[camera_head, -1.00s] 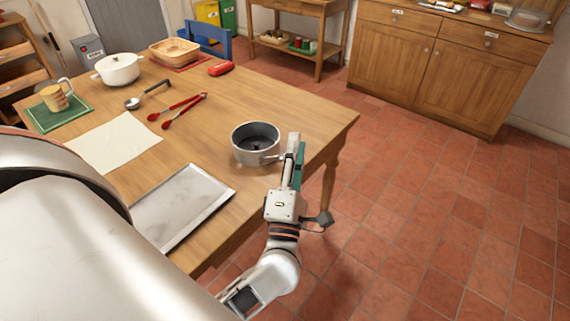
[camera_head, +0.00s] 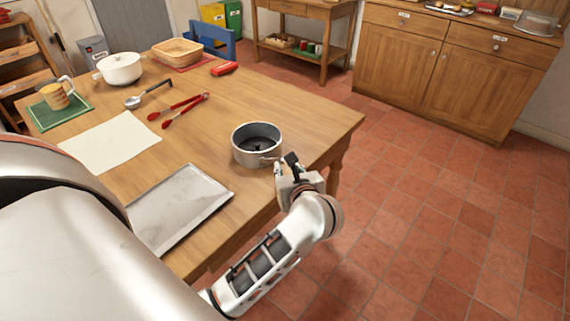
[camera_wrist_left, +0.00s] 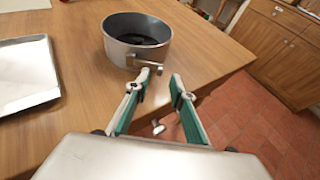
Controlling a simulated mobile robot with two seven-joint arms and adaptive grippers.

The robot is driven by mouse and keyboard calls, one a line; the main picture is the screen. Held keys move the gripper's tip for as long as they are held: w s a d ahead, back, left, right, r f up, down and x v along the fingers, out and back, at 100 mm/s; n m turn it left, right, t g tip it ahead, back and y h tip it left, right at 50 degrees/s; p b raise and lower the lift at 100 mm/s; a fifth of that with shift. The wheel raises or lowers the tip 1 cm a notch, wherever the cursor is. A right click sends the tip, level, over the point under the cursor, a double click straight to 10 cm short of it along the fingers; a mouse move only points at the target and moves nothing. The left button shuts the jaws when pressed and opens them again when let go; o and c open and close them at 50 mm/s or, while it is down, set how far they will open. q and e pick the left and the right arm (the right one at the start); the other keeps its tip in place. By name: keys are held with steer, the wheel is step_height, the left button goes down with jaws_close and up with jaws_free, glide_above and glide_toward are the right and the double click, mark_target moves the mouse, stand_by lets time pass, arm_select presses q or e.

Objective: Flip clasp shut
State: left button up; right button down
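A round grey metal springform pan (camera_head: 256,144) stands near the right edge of the wooden table, and it also shows in the left wrist view (camera_wrist_left: 117,45). Its clasp (camera_wrist_left: 145,63) is a metal lever that sticks out from the pan's wall on the side toward my left gripper. My left gripper (camera_head: 283,165) is beside the pan at the table edge. In the left wrist view its two green-padded fingers (camera_wrist_left: 158,82) are apart with nothing between them, and the left fingertip is close to the clasp's end. I cannot tell whether they touch. My right gripper is not in view.
A metal baking tray (camera_head: 180,207) and a paper sheet (camera_head: 112,142) lie left of the pan.

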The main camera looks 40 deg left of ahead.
mark_target(283, 161)
arm_select(q)
steer(key=shift+x, duration=1.2)
steer(key=shift+w+a+f, duration=0.2)
steer(key=shift+w+a, duration=0.05)
steer(key=shift+a, duration=0.1)
jaws_close()
steer(key=shift+w+a+f+n+g+y+b, duration=0.1)
steer(key=shift+w+n+g+y+b, duration=0.3)
steer(key=shift+n+g, duration=0.25)
steer(key=shift+w+a+f+n+g+y+b, duration=0.1)
steer(key=shift+w+n+g+y+b, duration=0.25)
steer(key=shift+n+g+y, duration=0.25)
steer(key=shift+w+a+r+n+g, duration=0.1)
steer(key=shift+a+r+n+g, duration=0.05)
steer(key=shift+n+g, duration=0.3)
steer(key=shift+r, duration=0.1)
